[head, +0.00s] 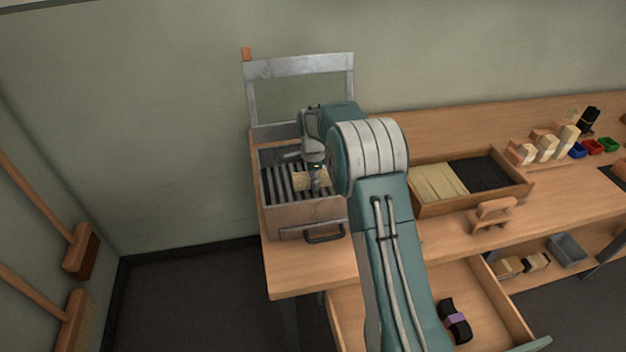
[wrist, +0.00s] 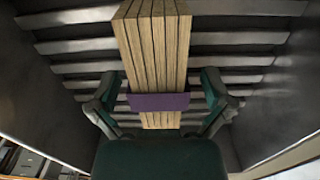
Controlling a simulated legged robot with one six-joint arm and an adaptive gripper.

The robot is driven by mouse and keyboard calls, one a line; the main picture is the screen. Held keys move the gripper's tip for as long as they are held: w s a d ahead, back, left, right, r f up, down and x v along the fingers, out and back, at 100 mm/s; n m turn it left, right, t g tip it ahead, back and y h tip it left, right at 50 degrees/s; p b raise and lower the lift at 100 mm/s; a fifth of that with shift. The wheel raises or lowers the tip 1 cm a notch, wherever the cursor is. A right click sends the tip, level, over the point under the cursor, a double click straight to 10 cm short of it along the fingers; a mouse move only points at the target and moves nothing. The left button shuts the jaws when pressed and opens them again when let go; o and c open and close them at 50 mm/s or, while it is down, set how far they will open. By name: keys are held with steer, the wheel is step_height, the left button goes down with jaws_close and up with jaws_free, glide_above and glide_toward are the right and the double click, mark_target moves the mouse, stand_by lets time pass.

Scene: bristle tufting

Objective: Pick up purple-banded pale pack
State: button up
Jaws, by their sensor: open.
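The purple-banded pale pack (wrist: 155,50) lies on dark slats inside a metal-walled box (head: 290,216). In the wrist view its purple band (wrist: 158,102) crosses it between my fingers. My gripper (wrist: 160,92) is open, with one finger on each side of the pack near the band. I cannot tell whether the fingers touch it. In the head view the pale pack (head: 301,181) shows partly, and my gripper (head: 316,180) hides the rest.
The box's raised lid (head: 300,68) stands behind it, and box walls surround my gripper. A tray of pale and dark bristles (head: 420,205) stands to the right. A dark pack with a purple band (head: 447,305) lies in an open drawer (head: 490,330) below.

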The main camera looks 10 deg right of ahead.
steer(key=c, duration=1.1)
steer(key=shift+r, duration=0.1)
steer(key=shift+r, duration=0.55)
steer(key=r, duration=0.2)
steer(key=shift+s+r, duration=0.2)
steer(key=shift+r, duration=0.1)
steer(key=s+r, duration=0.3)
steer(key=s, duration=0.1)
steer(key=s+r, duration=0.3)
steer(key=s, duration=0.2)
steer(key=s+r, duration=0.3)
steer(key=s, duration=0.1)
steer(key=shift+s+r, duration=0.1)
steer(key=shift+s, duration=0.2)
